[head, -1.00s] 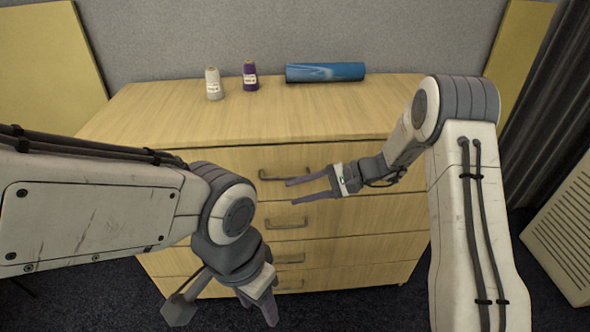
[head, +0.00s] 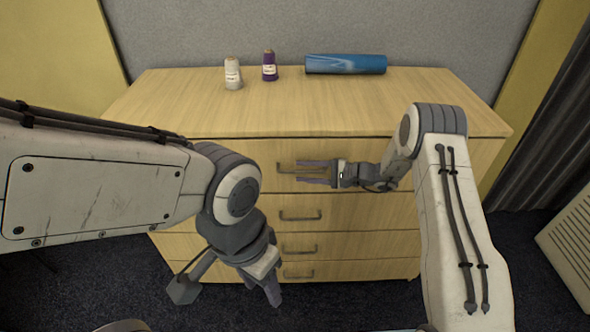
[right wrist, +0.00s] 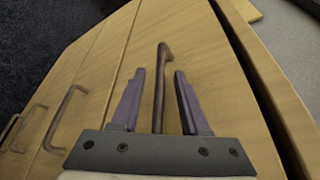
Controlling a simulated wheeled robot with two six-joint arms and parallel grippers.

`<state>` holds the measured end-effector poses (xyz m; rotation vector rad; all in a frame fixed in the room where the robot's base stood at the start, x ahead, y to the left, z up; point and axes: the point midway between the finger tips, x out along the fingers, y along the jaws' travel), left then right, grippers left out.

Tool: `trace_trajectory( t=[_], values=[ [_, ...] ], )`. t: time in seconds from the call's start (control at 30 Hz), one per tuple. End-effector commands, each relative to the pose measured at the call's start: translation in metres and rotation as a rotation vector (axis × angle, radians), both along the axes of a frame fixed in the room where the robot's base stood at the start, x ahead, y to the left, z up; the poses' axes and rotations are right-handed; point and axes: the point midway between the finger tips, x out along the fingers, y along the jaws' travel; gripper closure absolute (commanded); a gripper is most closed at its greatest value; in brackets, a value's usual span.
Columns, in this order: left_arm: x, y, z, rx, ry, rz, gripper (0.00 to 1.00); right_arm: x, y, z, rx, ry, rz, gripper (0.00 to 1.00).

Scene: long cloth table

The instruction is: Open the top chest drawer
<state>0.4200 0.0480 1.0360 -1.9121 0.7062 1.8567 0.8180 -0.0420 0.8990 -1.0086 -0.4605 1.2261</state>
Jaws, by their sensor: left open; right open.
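A light wooden chest (head: 365,275) stands in front of me with several drawers, each with a grey bar handle. The top drawer (head: 220,153) is shut. Its handle (head: 285,171) also shows in the right wrist view (right wrist: 161,75). My right gripper (head: 300,172) is open at this handle. In the right wrist view its two fingers (right wrist: 158,80) stand one on each side of the bar, with a gap to it. My left gripper (head: 275,290) is open, hanging low in front of the lower drawers and away from the handles.
On the chest top (head: 200,110) stand a white thread cone (head: 233,75) and a purple one (head: 269,67), with a blue roll (head: 345,64) lying beside them. A pale slatted unit (head: 568,235) is at the right. Dark carpet (head: 345,308) is clear in front.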

Motion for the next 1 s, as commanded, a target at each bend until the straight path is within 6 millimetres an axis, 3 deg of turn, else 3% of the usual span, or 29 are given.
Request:
trace_trajectory(
  t=[0.3,0.33,0.43,0.47,1.0],
  values=[
    [-0.0001,0.0,0.0007,0.0,0.0,0.0,0.5,0.0013,0.005,-0.0014,0.0,0.0,0.001,0.55],
    [-0.0001,0.0,0.0007,0.0,0.0,0.0,0.5,0.0012,0.005,-0.0013,0.0,0.0,0.001,0.59],
    [-0.0001,0.0,0.0007,0.0,0.0,0.0,0.5,0.0013,0.0052,-0.0012,0.0,0.0,0.001,0.97],
    [0.0,0.0001,0.0007,0.0,0.0,0.0,0.5,0.0013,0.0053,-0.0012,-0.001,0.001,0.002,1.0],
    [0.0,0.0001,0.0007,0.0,0.0,0.0,0.5,0.0011,0.006,-0.0011,0.0,0.001,0.004,1.0]
  ],
)
